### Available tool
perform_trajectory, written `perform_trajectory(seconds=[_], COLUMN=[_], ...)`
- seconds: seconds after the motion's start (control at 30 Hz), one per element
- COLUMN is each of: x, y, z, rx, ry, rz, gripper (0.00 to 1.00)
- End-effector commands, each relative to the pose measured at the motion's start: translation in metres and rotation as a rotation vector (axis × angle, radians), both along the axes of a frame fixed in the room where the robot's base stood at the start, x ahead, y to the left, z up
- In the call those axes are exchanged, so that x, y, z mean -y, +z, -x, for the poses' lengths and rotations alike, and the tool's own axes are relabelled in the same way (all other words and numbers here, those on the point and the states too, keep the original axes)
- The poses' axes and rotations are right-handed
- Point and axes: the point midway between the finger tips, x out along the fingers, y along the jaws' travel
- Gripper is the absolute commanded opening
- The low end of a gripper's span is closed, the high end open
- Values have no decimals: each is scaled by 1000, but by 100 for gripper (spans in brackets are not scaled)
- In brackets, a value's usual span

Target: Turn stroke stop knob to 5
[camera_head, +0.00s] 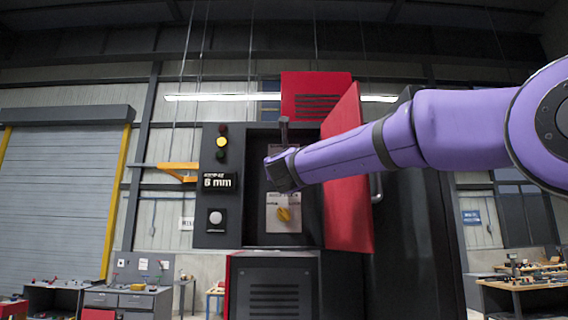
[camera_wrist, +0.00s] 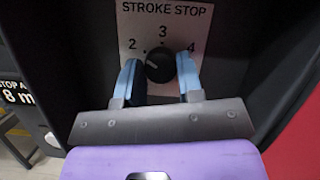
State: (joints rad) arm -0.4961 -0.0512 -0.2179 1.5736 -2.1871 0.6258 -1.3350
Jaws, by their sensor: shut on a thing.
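The stroke stop knob (camera_wrist: 158,69) is a black round knob on a pale plate (camera_wrist: 190,24) marked STROKE STOP. The numbers 2, 3 and 4 show around it; any lower marks are hidden behind my gripper. Its small white pointer line leans to the upper left, between 2 and 3. My gripper (camera_wrist: 158,62) has its two blue fingers on either side of the knob and is shut on it. In the head view my gripper (camera_head: 279,172) reaches into the open cabinet and covers the knob.
A display (camera_head: 218,182) on the left panel reads what looks like 8 mm. A yellow knob (camera_head: 284,213) sits below my gripper. The open red door (camera_head: 350,215) stands right beside my arm. Cabinet walls enclose the plate closely.

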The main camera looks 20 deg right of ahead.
Motion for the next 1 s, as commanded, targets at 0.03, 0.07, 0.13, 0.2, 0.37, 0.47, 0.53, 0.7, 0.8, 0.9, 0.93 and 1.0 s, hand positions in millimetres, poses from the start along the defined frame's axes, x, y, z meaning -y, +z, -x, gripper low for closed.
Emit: perform_trajectory(seconds=[0.03,0.07,0.13,0.2,0.37,0.47,0.53,0.7,0.8,0.9,0.93,1.0], x=[0,0,0,0,-1,-1,-2,-3,-3,-3,-3,-4], y=[0,0,0,-1,-1,0,0,0,0,0,1,1], z=[0,0,0,-1,-1,-1,-1,-2,-2,-2,-2,-2], rx=[4,9,19,33,74,103,124,173,202,231,241,262], ry=[-2,-2,-1,-2,-1,-2,-1,-1,-1,-2,-3,-2], rz=[-15,-27,-60,-103,-228,-318,-382,-536,-627,-718,-743,-808], gripper=[10,10,10,10,10,10,10,10,10,10,10,10])
